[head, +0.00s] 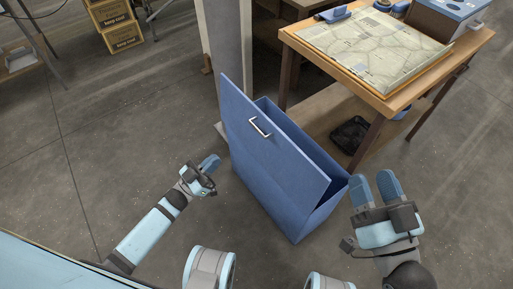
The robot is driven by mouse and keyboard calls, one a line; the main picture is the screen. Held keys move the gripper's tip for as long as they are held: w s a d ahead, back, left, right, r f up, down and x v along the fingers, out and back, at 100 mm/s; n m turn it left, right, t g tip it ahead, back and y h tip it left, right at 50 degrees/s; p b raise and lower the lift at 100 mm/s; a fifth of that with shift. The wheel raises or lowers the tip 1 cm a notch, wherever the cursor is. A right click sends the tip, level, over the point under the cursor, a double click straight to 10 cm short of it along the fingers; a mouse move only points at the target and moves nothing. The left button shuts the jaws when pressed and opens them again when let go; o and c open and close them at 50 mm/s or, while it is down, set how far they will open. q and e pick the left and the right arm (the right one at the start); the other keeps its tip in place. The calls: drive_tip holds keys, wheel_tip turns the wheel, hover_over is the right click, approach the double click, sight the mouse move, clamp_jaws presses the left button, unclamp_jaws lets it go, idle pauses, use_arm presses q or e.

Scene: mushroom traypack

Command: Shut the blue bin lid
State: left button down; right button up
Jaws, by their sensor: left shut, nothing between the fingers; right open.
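The blue bin (328,208) stands on the floor in the middle of the head view. Its blue lid (270,152) is a flat panel with a pale handle (260,127), and it stands tilted up, leaving a gap to the bin's far walls. My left gripper (211,162) is shut and empty, to the left of the lid and apart from it in the picture. My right gripper (376,187) is open and empty, just right of the bin's near right corner. I cannot tell whether it touches the bin. The bin's inside is mostly hidden by the lid.
A wooden table (391,102) with a large map-like sheet (375,45) stands behind the bin. A grey post (224,45) rises behind the lid. A black crate (350,134) lies under the table. Yellow boxes (123,36) stand far left.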

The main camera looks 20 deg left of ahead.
use_arm(q)
drive_tip(key=w+d+f+b+x, duration=0.1)
drive_tip(key=f+b+x, duration=0.1)
drive_tip(key=x, duration=1)
drive_tip(key=shift+w+d+f+b, duration=0.2)
drive_tip(key=shift+w+d+b, duration=0.05)
drive_tip(key=shift+b, duration=0.55)
use_arm(e)
drive_tip(key=f, duration=0.1)
drive_tip(key=f+g, duration=0.1)
drive_tip(key=f, duration=0.1)
drive_tip(key=f+g, duration=0.1)
drive_tip(key=f, duration=0.1)
drive_tip(key=shift+w+a+f, duration=0.15)
drive_tip(key=shift+a, duration=0.1)
